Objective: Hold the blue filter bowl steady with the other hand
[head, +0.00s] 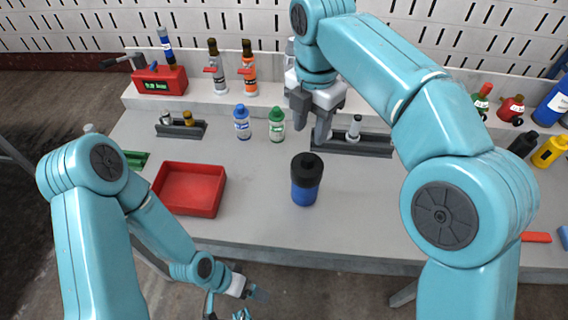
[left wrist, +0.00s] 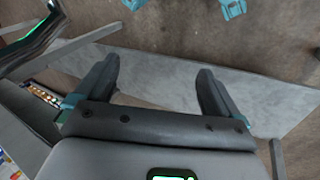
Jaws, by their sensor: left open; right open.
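The blue filter bowl (head: 304,194) stands upright near the middle of the grey table, with a black top (head: 307,167) on it. My right gripper (head: 311,130) is open and points down, above and behind the bowl in the head view, apart from it. My left gripper (head: 248,297) is low, in front of the table's front edge and apart from the bowl. In the left wrist view my left gripper (left wrist: 158,82) is open, with nothing between its fingers. The bowl does not show in that view.
A red tray (head: 188,190) sits left of the bowl. A blue-capped bottle (head: 242,123) and a green-capped bottle (head: 277,126) stand behind. A dark rack (head: 350,146) lies behind the bowl. The table (head: 255,220) is clear around the bowl.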

